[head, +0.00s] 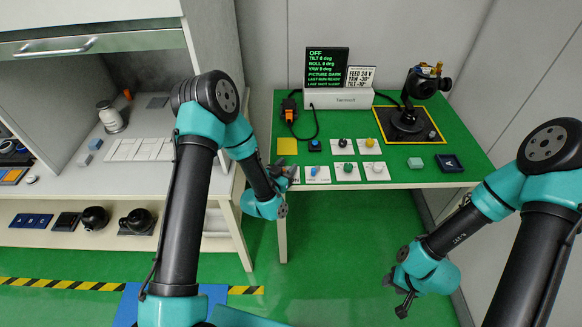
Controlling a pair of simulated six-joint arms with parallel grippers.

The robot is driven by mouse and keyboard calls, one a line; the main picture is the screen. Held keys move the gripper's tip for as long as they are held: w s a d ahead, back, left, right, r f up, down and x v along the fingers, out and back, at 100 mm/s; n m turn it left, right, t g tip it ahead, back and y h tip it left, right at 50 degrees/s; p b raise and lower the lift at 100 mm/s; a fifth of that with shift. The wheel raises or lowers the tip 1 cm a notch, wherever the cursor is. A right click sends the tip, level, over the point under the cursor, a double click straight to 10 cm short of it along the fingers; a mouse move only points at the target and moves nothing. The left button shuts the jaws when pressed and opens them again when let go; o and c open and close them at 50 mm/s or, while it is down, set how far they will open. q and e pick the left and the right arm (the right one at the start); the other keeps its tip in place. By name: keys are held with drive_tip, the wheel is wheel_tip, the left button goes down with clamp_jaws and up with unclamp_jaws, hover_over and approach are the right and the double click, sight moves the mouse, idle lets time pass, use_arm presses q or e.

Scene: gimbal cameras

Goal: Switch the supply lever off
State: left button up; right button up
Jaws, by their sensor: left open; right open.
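My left gripper (287,173) is open at the left front edge of the green bench (445,178). It partly covers a white plate there, with part of a label showing beside it. I cannot clearly make out the supply lever; it may be behind this gripper, and whether they touch is unclear. A white plate with a blue part (317,174) sits just right of the gripper. The black display (327,68) reads OFF, with tilt, roll and yaw at 0 deg and picture dark. My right gripper (404,298) is open and empty, low over the floor, off the bench.
White plates with black (343,143), yellow (370,143), green (347,170) and pale (376,170) knobs stand close together. A black camera gimbal (408,122) stands behind right. An orange-and-black connector (289,107) has a cable. A shelved cabinet (60,190) stands left.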

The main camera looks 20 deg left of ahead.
use_arm(q)
clamp_jaws()
idle(0.4)
drive_tip(key=shift+a+m+h, duration=0.1)
drive_tip(key=shift+m+h, duration=0.3)
drive_tip(key=shift+h, duration=0.2)
drive_tip(key=shift+m+g+h, duration=0.5)
drive_tip(key=shift+h, duration=0.2)
unclamp_jaws()
drive_tip(key=shift+s, duration=0.1)
